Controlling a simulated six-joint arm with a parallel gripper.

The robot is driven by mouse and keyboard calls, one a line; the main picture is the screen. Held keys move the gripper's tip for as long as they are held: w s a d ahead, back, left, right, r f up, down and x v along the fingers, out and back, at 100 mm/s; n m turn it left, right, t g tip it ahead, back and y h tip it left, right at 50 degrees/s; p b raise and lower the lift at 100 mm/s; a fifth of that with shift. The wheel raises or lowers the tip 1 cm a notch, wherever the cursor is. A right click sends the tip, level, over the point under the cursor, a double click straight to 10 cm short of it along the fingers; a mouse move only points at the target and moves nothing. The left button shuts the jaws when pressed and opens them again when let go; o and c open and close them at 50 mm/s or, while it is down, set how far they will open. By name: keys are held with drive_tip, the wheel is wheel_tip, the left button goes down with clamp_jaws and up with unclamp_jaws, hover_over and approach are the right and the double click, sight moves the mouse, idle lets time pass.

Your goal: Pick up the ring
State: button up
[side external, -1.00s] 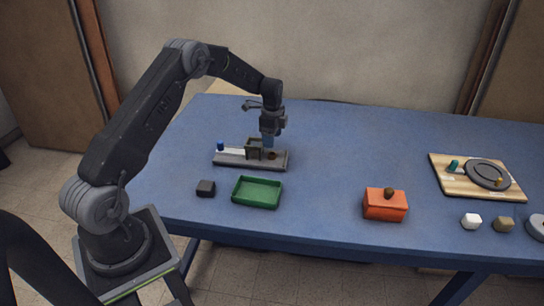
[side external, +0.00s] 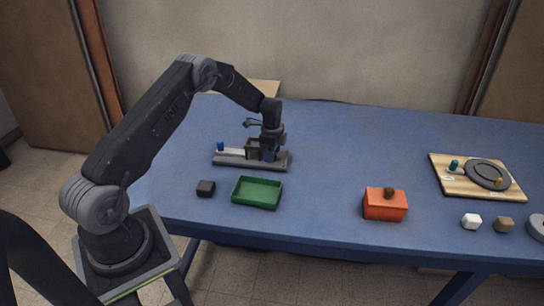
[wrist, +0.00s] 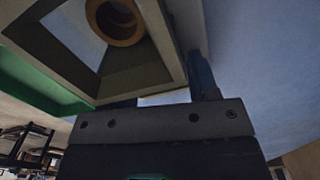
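A copper-brown ring (wrist: 115,20) shows at the top of the wrist view, within the frame of a dark open box (wrist: 150,75). In the side external view the box (side external: 252,147) stands on a grey base (side external: 232,160), and I cannot make out the ring there. My gripper (side external: 268,156) points down at the right end of this base, just right of the box. In the wrist view my gripper (wrist: 166,85) has its fingers apart, with the box partly in front of the left one. I see nothing held between them.
A blue knob (side external: 220,146) sits at the base's left end. An orange box (side external: 385,213) and a wooden board (side external: 446,188) lie to the right. The blue table's middle is clear.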

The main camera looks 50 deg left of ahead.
drive_tip(key=c, duration=0.7)
drive_tip(key=shift+r, duration=0.1)
drive_tip(key=shift+c, duration=0.2)
